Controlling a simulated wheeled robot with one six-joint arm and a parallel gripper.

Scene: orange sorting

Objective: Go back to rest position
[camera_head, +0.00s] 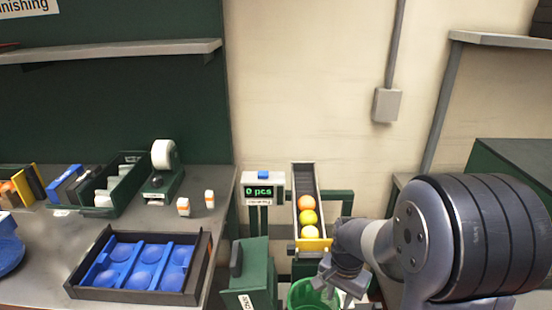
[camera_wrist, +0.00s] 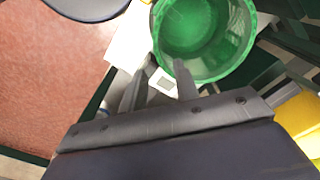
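My gripper (camera_head: 340,282) hangs low at the front, just right of the green bucket (camera_head: 312,295) in the head view. In the wrist view my gripper (camera_wrist: 160,82) has its two fingers apart, with nothing held between them. The green bucket (camera_wrist: 243,40) is just beyond the fingertips there and its visible inside looks empty.
A counter display (camera_head: 262,191) reading "0 pcs" stands left of the chute. The workbench (camera_head: 50,250) on the left carries a blue moulded tray (camera_head: 140,264), a green bin (camera_head: 128,190) and a tape dispenser (camera_head: 163,170). A wall shelf (camera_head: 500,40) is at upper right.

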